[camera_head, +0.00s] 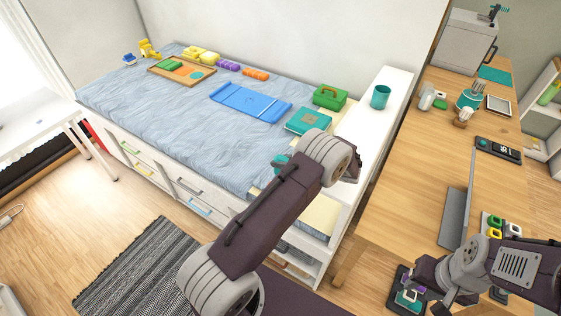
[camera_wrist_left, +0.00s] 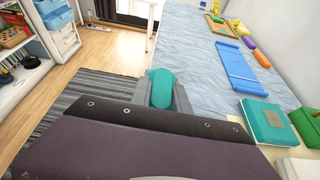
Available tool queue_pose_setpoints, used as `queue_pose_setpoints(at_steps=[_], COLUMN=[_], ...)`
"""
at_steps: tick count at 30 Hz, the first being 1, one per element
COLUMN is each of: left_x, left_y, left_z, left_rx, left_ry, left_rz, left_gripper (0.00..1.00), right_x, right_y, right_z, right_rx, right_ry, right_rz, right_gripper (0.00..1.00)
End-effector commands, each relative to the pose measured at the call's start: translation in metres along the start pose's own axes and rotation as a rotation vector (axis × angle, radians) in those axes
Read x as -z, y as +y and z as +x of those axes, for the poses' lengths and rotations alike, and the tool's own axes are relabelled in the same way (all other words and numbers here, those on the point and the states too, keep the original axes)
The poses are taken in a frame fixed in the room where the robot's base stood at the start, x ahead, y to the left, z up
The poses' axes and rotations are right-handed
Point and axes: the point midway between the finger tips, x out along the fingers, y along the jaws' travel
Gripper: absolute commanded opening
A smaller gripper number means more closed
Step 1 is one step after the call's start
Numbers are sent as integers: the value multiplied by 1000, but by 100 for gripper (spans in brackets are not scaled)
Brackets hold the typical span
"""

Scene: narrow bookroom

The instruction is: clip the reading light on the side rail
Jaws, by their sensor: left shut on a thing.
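A teal rounded piece, which looks like the reading light (camera_wrist_left: 161,88), is between the fingers of my left gripper (camera_wrist_left: 162,102). In the head view, part of the teal light (camera_head: 280,160) shows left of my left wrist. The left gripper (camera_head: 284,170) is mostly hidden there behind my arm. It is over the bed's front edge, near the white side rail (camera_head: 160,162). I cannot tell whether the light touches the rail. My right gripper (camera_head: 438,296) is low at the right, by the wooden desk; its fingers are unclear.
On the bed (camera_head: 170,105) lie a blue folding board (camera_head: 250,102), a teal book (camera_head: 308,121) and a green case (camera_head: 330,97). A teal cup (camera_head: 380,97) stands on the white shelf. The wooden desk (camera_head: 415,165) holds several things. A striped rug (camera_head: 140,265) lies before the bed.

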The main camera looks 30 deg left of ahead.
Motion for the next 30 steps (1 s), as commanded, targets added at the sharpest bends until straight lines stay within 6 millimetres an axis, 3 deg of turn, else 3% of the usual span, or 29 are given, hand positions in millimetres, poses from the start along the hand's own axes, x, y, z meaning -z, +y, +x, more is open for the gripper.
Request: queue_pose_setpoints(at_steps=[20, 21, 23, 30], left_x=[6, 5, 5, 6], left_y=[-1, -1, -1, 0], left_z=[3, 2, 2, 2], left_rx=[1, 1, 1, 1], left_ry=[-2, -2, -1, 0], left_rz=[-2, -2, -2, -1], left_gripper=[0, 33, 47, 47], right_x=[-1, 0, 0, 0], right_y=[0, 0, 0, 0], right_z=[6, 4, 4, 4], right_rx=[0, 0, 0, 0], right_ry=[0, 0, 0, 0], right_rz=[0, 0, 0, 0], right_gripper=[36, 36, 36, 36])
